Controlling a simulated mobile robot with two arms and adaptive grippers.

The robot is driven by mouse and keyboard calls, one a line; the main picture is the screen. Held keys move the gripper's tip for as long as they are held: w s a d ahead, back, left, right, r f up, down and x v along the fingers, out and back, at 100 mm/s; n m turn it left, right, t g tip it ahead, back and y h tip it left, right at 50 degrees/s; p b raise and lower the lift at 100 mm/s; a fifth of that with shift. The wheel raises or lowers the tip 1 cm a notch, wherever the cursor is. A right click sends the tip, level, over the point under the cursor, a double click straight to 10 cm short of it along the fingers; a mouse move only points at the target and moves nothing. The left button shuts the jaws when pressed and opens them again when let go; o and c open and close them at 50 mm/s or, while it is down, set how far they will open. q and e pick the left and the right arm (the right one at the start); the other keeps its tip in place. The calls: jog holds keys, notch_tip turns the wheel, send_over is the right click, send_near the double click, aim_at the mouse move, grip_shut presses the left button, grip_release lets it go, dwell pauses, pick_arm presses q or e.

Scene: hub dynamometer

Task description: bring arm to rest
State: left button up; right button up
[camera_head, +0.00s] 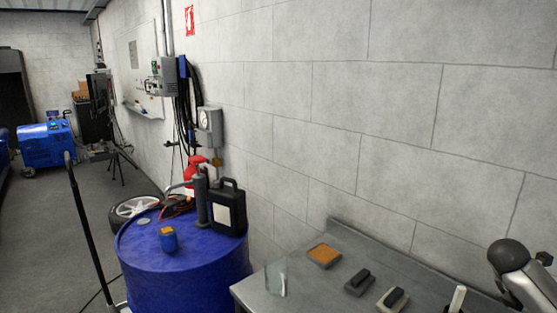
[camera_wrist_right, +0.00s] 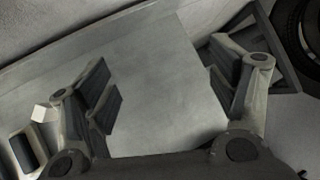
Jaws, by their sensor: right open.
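My right gripper (camera_wrist_right: 165,90) shows in the right wrist view with its two dark-padded fingers spread wide apart. Nothing is between the fingers. Bare grey metal tabletop (camera_wrist_right: 160,60) lies beyond them; I cannot tell the height above it. In the head view, a part of my right arm (camera_head: 520,275), grey with a dark round joint, shows at the lower right edge. The right gripper is out of that view. My left arm and left gripper are not in view.
The grey metal table (camera_head: 318,290) carries an orange-topped pad (camera_head: 324,255), a clear plate (camera_head: 276,279) and dark-topped blocks (camera_head: 360,282). A blue drum (camera_head: 185,280) stands left of it. A dark tray (camera_wrist_right: 284,75) and a tyre (camera_wrist_right: 302,30) lie right of the gripper.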

jog(key=s+d+f+m+h, duration=0.1)
jog(key=s+d+f+m, duration=0.4)
jog(key=d+f, duration=0.4)
jog(key=s+d+f+m, duration=0.5)
jog(key=s+d+f, duration=0.15)
jog(key=f, duration=0.55)
jog(key=s+d+f+m, duration=0.2)
jog(key=s+d+f, duration=0.15)
jog(key=s, duration=0.45)
jog(key=s+d+f+m+t, duration=0.1)
jog(key=s+d+f+m, duration=0.25)
jog(key=s, duration=0.45)
jog(key=s+d+f+m, duration=0.2)
jog(key=s+d+f, duration=0.15)
jog(key=s, duration=0.45)
jog(key=s+a+f+m+g+y, duration=0.1)
jog(key=s+a+f+y, duration=0.15)
jog(key=a+f, duration=1.05)
jog(key=s+a+f+m+y, duration=0.15)
jog(key=s+a+f, duration=0.45)
jog(key=a, duration=1.1)
jog(key=a+f+y, duration=0.2)
jog(key=a+f, duration=0.2)
jog(key=a, duration=1.1)
jog(key=a+f+m+y, duration=0.1)
jog(key=a+f+y, duration=0.2)
jog(key=a, duration=1.3)
jog(key=shift+w+a+f, duration=0.25)
jog(key=shift+a+f, duration=0.05)
jog(key=shift+f, duration=0.6)
